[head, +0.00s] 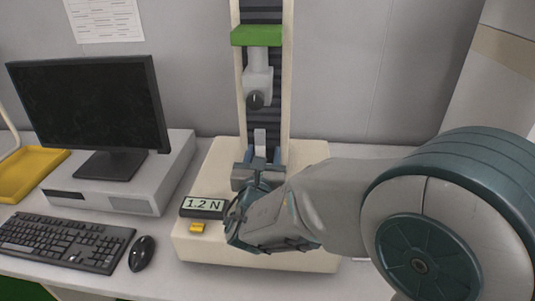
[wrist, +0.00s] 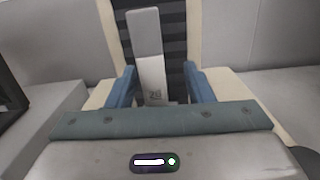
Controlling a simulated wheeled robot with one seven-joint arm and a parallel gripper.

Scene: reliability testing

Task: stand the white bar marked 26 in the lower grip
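The white bar (wrist: 151,72) stands nearly upright in the wrist view, a mark that looks like 26 on its lower part. Its upper part looks greyer. In the head view the top of the bar (head: 260,138) shows above my gripper (head: 262,162), in front of the test machine's column. In the wrist view my gripper (wrist: 161,87) is open, with one blue finger on each side of the bar. A gap shows between the bar and the right finger; the left finger is very close to it. The bar's foot and the lower grip are hidden behind my gripper.
The upper grip (head: 258,82) with a dark knob hangs above the bar, under a green crosshead (head: 257,36). A monitor (head: 88,105), keyboard (head: 65,240) and mouse (head: 142,253) stand further left.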

